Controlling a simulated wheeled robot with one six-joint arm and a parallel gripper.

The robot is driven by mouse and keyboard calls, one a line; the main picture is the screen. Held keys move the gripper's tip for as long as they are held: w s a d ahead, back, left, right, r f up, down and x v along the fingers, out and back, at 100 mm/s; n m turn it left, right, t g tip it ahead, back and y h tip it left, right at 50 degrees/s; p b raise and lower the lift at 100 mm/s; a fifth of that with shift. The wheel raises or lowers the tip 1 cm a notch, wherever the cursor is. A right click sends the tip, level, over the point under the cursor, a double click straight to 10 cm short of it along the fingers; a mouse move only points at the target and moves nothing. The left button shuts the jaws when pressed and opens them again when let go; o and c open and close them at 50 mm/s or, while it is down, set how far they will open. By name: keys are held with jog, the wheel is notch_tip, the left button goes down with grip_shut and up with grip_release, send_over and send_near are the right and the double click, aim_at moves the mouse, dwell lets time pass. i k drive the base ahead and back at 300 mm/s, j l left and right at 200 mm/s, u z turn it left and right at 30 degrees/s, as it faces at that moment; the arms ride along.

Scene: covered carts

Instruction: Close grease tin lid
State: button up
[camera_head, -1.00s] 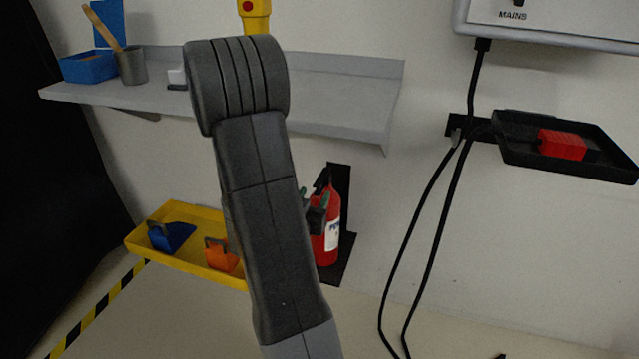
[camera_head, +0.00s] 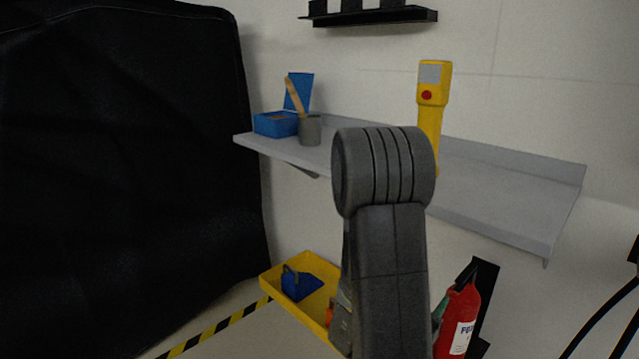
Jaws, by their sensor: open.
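The blue grease tin (camera_head: 276,124) sits at the left end of the grey wall shelf. Its blue lid (camera_head: 300,92) stands up at the back, so the tin is open, with something brownish inside. A grey cup holding a wooden stick stands close to its right and partly in front of the lid. My gripper (camera_head: 439,312) is low in the view, below the shelf and well to the right of the tin. It is mostly hidden behind my arm; only a small greenish-grey part shows. It is open and apart from the tin.
The grey cup (camera_head: 310,130) and a yellow handheld device (camera_head: 432,110) stand on the shelf (camera_head: 500,200). A black cover (camera_head: 120,170) fills the left. Below are a yellow tray (camera_head: 275,284) with a blue item and a red fire extinguisher (camera_head: 462,315).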

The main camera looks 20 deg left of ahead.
aim_at(302, 83)
jog(key=u, duration=1.2)
